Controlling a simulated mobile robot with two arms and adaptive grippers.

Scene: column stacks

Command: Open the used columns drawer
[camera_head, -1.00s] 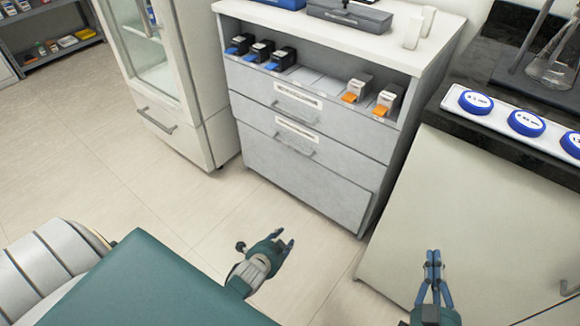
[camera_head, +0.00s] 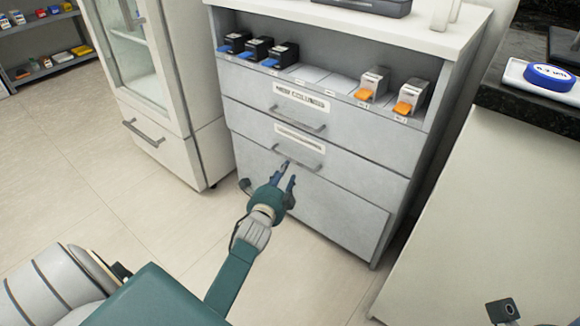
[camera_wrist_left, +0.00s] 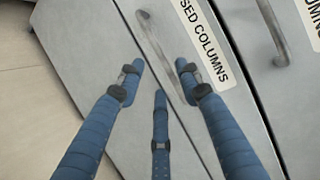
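The used columns drawer (camera_head: 345,167) is the middle grey front of the cabinet, below the drawer labelled for new columns (camera_head: 350,129). It looks shut, flush with the front. Its label (camera_wrist_left: 203,40), partly cut off, reads "SED COLUMNS" in the left wrist view. Its bar handle (camera_head: 299,155) also shows in the left wrist view (camera_wrist_left: 157,48). My left gripper (camera_head: 287,170) is open and empty, its fingers pointing at this handle. In the left wrist view (camera_wrist_left: 159,72) the fingertips are close to the handle; I cannot tell whether they touch.
Black-and-blue boxes (camera_head: 256,49) and orange-tabbed boxes (camera_head: 411,96) stand on the open shelf above the drawers. A glass-door cabinet (camera_head: 160,100) stands to the left, and a dark-topped bench (camera_head: 500,95) to the right. The floor before the drawers is clear.

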